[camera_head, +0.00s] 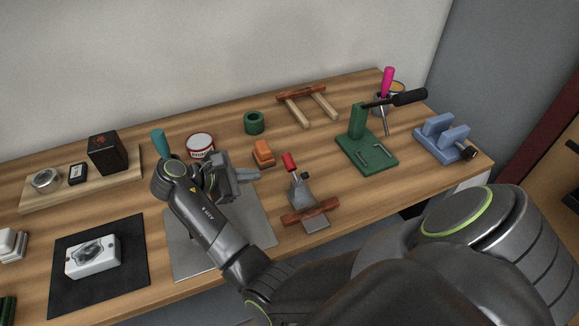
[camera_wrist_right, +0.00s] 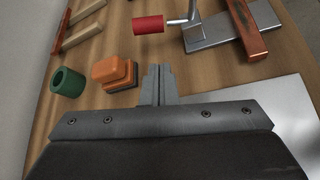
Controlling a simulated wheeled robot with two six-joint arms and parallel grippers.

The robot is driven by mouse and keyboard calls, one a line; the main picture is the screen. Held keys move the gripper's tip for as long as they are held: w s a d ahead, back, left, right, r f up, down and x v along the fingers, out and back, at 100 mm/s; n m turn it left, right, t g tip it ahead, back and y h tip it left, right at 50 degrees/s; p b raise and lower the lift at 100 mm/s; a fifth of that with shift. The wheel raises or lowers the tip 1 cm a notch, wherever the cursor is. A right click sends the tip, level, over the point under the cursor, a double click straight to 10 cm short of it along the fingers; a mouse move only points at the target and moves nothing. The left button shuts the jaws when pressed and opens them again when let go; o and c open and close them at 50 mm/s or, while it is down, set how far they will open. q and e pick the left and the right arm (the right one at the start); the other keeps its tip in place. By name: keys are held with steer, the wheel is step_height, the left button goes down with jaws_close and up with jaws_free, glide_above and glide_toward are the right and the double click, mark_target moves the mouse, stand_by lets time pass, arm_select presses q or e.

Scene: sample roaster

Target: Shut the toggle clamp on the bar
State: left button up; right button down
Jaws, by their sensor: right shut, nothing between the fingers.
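The toggle clamp (camera_head: 299,188) has a grey metal body and a red handle grip (camera_head: 289,162). The handle sticks up and away from the reddish-brown bar (camera_head: 310,211), which lies across the clamp's plate at the front. In the right wrist view the red grip (camera_wrist_right: 148,24) is beyond my fingertips, with the metal clamp (camera_wrist_right: 212,32) and the bar (camera_wrist_right: 246,25) to its right. My right gripper (camera_head: 257,174) is shut and empty, left of the clamp and apart from the handle. It also shows in the wrist view (camera_wrist_right: 158,70). My left gripper is not in view.
An orange block (camera_head: 263,153) stands just behind my right gripper, with a green ring (camera_head: 254,123) farther back. A green stand (camera_head: 367,151) with a black-handled tool is right of the clamp. A grey sheet (camera_head: 190,250) lies under my right arm.

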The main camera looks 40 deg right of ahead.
mark_target(294, 164)
steer(key=shift+w+a+r, duration=0.15)
steer(key=shift+r, duration=0.1)
steer(key=x, duration=1)
steer(key=shift+b, duration=0.4)
steer(key=shift+r, duration=0.1)
